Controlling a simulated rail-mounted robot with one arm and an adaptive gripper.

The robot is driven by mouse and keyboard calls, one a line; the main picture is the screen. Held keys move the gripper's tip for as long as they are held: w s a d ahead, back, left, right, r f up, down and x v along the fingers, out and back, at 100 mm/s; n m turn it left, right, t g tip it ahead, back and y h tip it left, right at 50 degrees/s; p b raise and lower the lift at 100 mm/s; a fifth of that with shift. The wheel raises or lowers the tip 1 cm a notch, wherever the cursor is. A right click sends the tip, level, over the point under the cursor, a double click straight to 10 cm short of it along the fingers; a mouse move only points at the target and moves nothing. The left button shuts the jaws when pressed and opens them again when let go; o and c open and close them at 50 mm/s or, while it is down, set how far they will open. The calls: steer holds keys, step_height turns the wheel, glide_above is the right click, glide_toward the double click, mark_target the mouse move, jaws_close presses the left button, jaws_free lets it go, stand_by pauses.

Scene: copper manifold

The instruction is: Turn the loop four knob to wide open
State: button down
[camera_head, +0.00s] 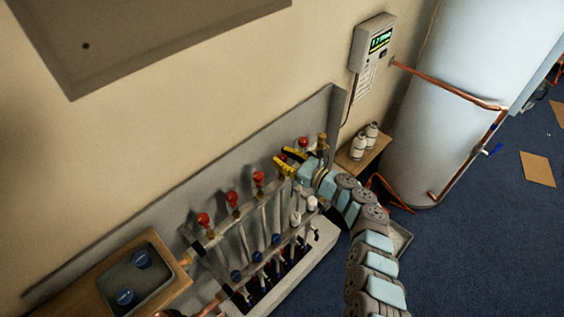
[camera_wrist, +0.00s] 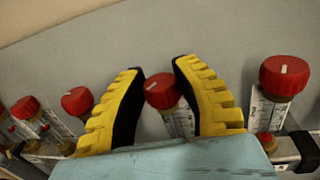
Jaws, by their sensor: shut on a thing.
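A row of red knobs tops the manifold's flow gauges along the grey backboard. My gripper (camera_head: 284,161) reaches over the manifold from the right in the head view. In the wrist view its yellow toothed fingers (camera_wrist: 160,85) stand on either side of a red knob (camera_wrist: 163,90), fourth from the left, and are shut on it. Another red knob (camera_wrist: 287,76), with a white line on top, stands to the right, outside the fingers. I cannot read any loop number.
More red knobs stand left of the fingers, the nearest (camera_wrist: 77,100) close to the left one. In the head view, blue caps (camera_head: 236,275) line the lower rail. A wooden tray (camera_head: 95,293) with blue caps stands at left, and a wall controller (camera_head: 373,42) hangs above right.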

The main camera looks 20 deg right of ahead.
steer(key=shift+n+g+y+b, duration=0.65)
steer(key=shift+y+b, duration=0.25)
steer(key=shift+b, duration=0.6)
steer(key=c, duration=0.7)
jaws_free()
steer(key=shift+s+d, duration=0.1)
steer(key=v, duration=1.1)
steer(key=shift+s+d, duration=0.2)
steer(key=shift+s, duration=0.15)
